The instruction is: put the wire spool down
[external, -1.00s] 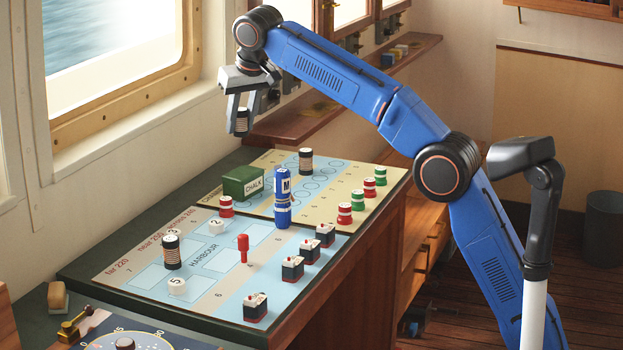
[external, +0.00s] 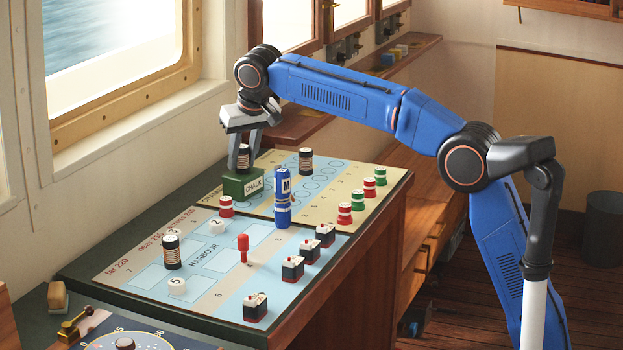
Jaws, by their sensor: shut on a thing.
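My gripper (external: 244,160) points down and is shut on a dark wire spool (external: 243,154) with a copper-coloured band. The spool is upright, just above the green chalk box (external: 232,187) in the external view. Its lower end overlaps the top of the box in the picture, and I cannot tell whether it touches it. Two similar spools stand on the chart table: one (external: 306,161) near the back edge, one (external: 171,252) at the left on the harbour sheet.
A blue marker bottle (external: 283,200) stands right of the chalk box. A red-and-white piece (external: 226,206) is close in front of the box. Red peg (external: 243,248), white numbered discs (external: 177,286) and several dark block pieces (external: 255,307) occupy the harbour sheet (external: 125,279).

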